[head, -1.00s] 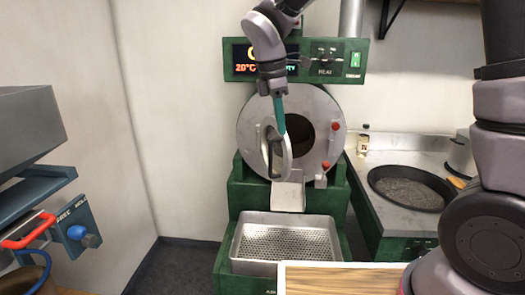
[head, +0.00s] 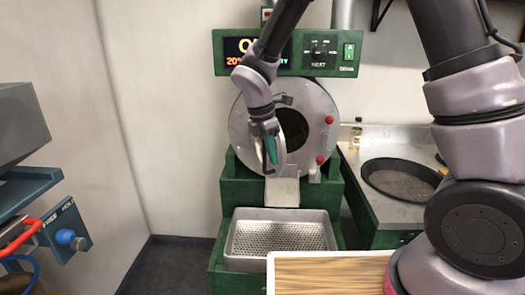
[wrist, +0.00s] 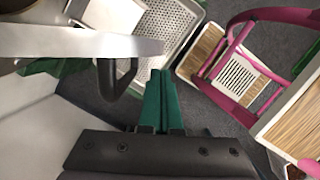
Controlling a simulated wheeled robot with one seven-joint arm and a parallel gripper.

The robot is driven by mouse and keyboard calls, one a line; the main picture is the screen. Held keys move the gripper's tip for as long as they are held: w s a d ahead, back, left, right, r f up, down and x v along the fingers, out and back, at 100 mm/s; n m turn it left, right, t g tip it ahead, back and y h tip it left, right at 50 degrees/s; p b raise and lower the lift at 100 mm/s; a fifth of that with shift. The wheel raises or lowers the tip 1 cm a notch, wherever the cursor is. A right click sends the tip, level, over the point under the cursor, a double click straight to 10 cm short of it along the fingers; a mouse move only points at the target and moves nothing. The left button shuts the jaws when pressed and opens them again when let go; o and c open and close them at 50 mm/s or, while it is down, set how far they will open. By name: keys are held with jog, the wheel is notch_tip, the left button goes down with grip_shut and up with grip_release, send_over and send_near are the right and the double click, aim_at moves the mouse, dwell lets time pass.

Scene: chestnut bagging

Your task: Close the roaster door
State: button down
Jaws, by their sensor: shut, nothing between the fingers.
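The roaster (head: 238,118) has a round metal front with a dark round opening (head: 296,130). Its door (head: 283,157) stands open, swung out on the left side of the opening and seen nearly edge-on. In the wrist view the door (wrist: 70,42) is a pale slab at upper left with a black handle (wrist: 114,82) on its face. My gripper (head: 272,152) has its teal fingers together, with nothing between them. In the wrist view the fingers (wrist: 160,92) are just right of the handle; I cannot tell whether they touch it. My gripper partly hides the door in the head view.
A perforated cooling tray (head: 232,245) sits below the chute (head: 282,192). A counter with a dark round pan (head: 400,180) is at right. A wooden board (head: 330,275) is in front. A blue machine (head: 72,215) is at left.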

jog(key=shift+w+d, duration=0.25)
jog(key=shift+d, duration=0.25)
jog(key=shift+w+d+n, duration=0.2)
jog(key=shift+d+n, duration=0.1)
jog(key=shift+d, duration=0.2)
jog(key=w+d+n+t+y, duration=0.1)
jog(key=w+d+n, duration=0.6)
jog(key=w+d, duration=0.5)
jog(key=shift+w, duration=0.3)
